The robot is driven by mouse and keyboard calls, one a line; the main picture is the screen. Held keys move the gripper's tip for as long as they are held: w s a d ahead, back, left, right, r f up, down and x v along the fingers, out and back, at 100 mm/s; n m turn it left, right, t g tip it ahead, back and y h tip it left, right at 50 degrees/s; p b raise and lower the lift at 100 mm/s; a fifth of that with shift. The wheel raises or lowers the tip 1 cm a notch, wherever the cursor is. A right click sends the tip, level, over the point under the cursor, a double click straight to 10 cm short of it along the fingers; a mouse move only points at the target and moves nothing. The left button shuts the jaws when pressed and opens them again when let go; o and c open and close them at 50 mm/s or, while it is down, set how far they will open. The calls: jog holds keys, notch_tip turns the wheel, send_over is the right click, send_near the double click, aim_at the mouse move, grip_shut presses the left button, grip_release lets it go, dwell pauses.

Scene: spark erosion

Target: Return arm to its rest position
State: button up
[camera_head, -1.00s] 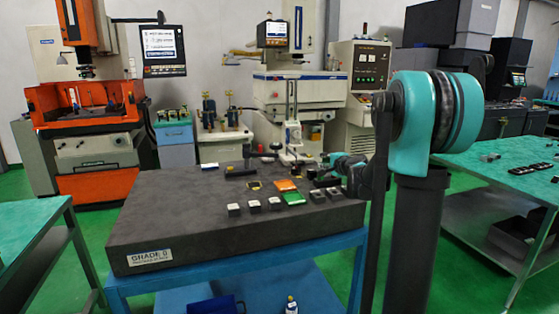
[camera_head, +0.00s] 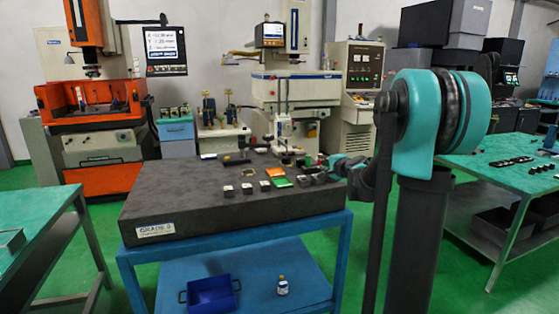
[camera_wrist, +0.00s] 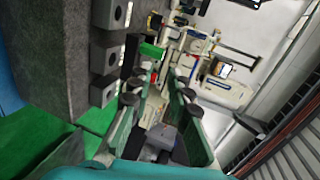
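My arm stands at the right of the head view, with its teal joint and dark links. My gripper (camera_head: 338,161) is small there, at the right end of the granite plate (camera_head: 160,205), partly hidden by my own arm. In the wrist view my gripper (camera_wrist: 160,88) shows two teal fingers with dark pads, apart from each other. Nothing is seen held between them. The wrist view is turned on its side.
Several small metal blocks (camera_head: 248,188), a green piece (camera_head: 281,182) and an orange piece (camera_head: 275,172) lie on the plate. Below are a blue bin (camera_head: 209,294) and a small bottle (camera_head: 282,286). Green-topped benches stand at left (camera_head: 40,208) and right (camera_head: 500,150).

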jog(key=s+a+f+n+g+h, duration=0.15)
jog(key=s+f+n+g, duration=0.3)
jog(key=s+f, duration=0.65)
jog(key=s+a+f+n+g, duration=0.2)
jog(key=s+f+n+g, duration=0.3)
jog(key=s, duration=1.2)
jog(key=s+d+f+n+h, duration=0.1)
jog(key=s+d+f+n, duration=0.1)
jog(key=s, duration=0.5)
jog(key=s+d+f+n+h, duration=0.2)
jog(key=s+f, duration=0.3)
jog(key=s, duration=0.3)
jog(key=shift+s+d, duration=0.15)
jog(key=shift+d, duration=0.65)
jog(key=shift+g, duration=0.25)
